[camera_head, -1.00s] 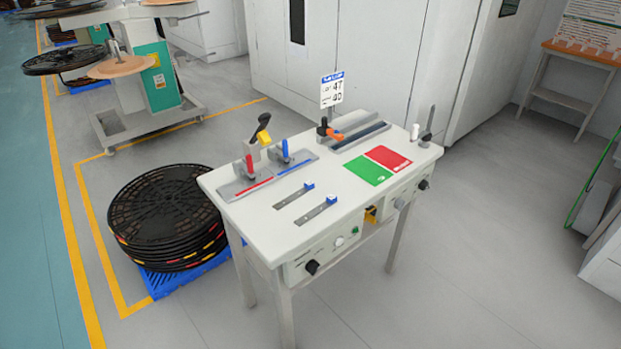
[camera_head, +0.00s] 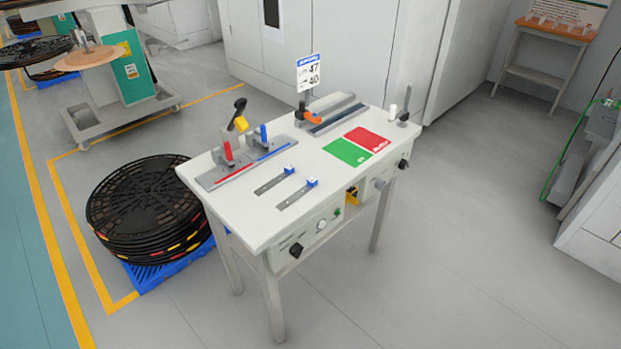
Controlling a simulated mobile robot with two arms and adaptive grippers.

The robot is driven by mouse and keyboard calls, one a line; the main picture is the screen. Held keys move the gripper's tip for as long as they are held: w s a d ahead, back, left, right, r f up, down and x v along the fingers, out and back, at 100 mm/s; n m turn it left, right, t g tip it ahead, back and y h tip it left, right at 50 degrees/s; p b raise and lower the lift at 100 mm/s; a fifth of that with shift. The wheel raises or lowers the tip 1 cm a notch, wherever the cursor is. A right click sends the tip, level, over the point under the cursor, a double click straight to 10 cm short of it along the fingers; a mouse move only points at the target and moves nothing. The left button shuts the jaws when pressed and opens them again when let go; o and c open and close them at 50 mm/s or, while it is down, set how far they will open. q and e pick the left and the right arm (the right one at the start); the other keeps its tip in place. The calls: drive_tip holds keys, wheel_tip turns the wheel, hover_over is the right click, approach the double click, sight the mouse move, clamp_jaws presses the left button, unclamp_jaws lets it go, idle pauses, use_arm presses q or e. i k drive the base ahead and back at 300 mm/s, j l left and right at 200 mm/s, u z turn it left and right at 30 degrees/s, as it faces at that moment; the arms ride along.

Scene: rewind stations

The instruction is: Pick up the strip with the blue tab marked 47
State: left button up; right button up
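Two grey strips with blue tabs lie side by side on the white table (camera_head: 235,228). One strip (camera_head: 272,182) is nearer the clamps and has its blue tab (camera_head: 289,169) at its right end. The other strip (camera_head: 294,197) lies closer to the front edge, with its blue tab (camera_head: 312,182) also at its right end. The markings on both tabs are too small to read. A sign (camera_head: 309,75) behind the table shows 47 and 40. Neither of my grippers is in view.
Red and blue clamps (camera_head: 228,151) stand at the table's left back. An orange-handled clamp (camera_head: 312,117), a green and red mat (camera_head: 350,152) and a white cylinder (camera_head: 392,111) are farther right. Black reels (camera_head: 150,210) are stacked left of the table. Floor in front is clear.

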sight(289, 169)
drive_tip(key=i+j+z, duration=0.2)
drive_tip(key=i+j, duration=0.15)
drive_tip(key=j, duration=0.3)
drive_tip(key=i+j+z, duration=0.1)
drive_tip(key=j, duration=0.25)
drive_tip(key=i, duration=0.05)
